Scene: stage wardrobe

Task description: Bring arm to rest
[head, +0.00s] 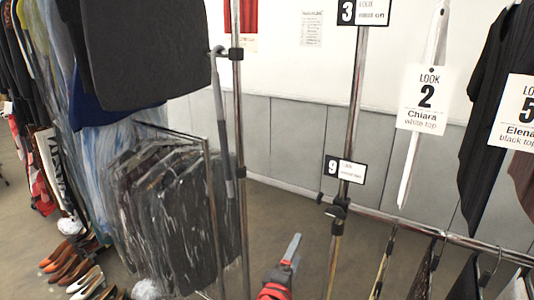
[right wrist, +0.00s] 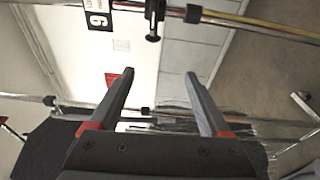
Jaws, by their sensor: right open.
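My right gripper (head: 291,250) shows at the bottom middle of the head view, with a grey finger and red parts, in front of the floor between two rack posts. In the right wrist view its two dark fingers (right wrist: 158,74) are spread apart with nothing between them. Beyond them are rack poles and the wall. My left gripper is not in view.
A chrome rack post (head: 335,235) with a "9" tag (head: 345,169) stands just right of my gripper. Plastic-covered dark garments (head: 175,215) hang at left. Several shoes (head: 75,265) line the floor. A low rail (head: 450,236) with hangers crosses at right.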

